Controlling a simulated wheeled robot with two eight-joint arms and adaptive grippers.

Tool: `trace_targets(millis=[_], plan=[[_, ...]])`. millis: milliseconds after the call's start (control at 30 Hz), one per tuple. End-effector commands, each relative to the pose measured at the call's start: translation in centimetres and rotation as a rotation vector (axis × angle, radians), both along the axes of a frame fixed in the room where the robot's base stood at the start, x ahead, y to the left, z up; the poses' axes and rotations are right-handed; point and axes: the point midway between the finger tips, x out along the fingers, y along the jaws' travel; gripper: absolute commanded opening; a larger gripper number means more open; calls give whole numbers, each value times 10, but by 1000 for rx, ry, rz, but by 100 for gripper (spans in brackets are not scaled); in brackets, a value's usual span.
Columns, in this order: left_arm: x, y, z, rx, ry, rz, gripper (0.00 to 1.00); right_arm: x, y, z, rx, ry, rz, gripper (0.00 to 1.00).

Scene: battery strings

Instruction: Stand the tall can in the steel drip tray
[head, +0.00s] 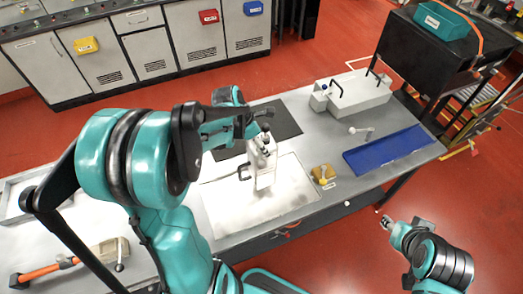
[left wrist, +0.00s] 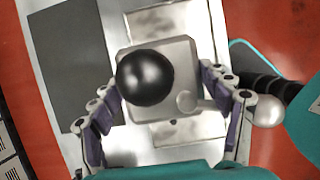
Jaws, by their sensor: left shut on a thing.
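The tall can (head: 262,165) is pale grey, with a black ball knob on top and a dark handle on its left side. It is upright over the bright steel drip tray (head: 225,208) in the head view. I cannot tell whether its base touches the tray. My left gripper (head: 258,128) is shut on the upper part of the can. The left wrist view looks down on the can's top (left wrist: 185,60), with a gripper finger on either side. My right gripper (head: 387,222) is off the table's front right, over the red floor; its fingers are too small to read.
A dark mat (head: 285,118) lies behind the can. An orange-handled tool (head: 50,268) lies at the front left.

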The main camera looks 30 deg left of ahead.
Motion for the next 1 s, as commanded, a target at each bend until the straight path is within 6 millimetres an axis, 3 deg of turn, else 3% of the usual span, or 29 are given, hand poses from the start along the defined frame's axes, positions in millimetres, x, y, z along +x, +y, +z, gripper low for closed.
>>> trace_targets(millis=[300, 733, 767, 800, 833, 1000], plan=[[1, 1, -38, -1, 0, 0, 17, 0, 0, -9, 0, 0, 0, 40], [0, 0, -44, -1, 0, 0, 17, 0, 0, -13, 0, 0, 0, 40], [0, 0, -44, -1, 1, 0, 82, 0, 0, -12, 0, 0, 0, 40], [0, 0, -43, -1, 1, 0, 92, 0, 0, -12, 0, 0, 0, 40], [0, 0, -43, -1, 1, 0, 98, 0, 0, -12, 0, 0, 0, 40], [0, 0, -43, -1, 1, 0, 98, 0, 0, -12, 0, 0, 0, 40]])
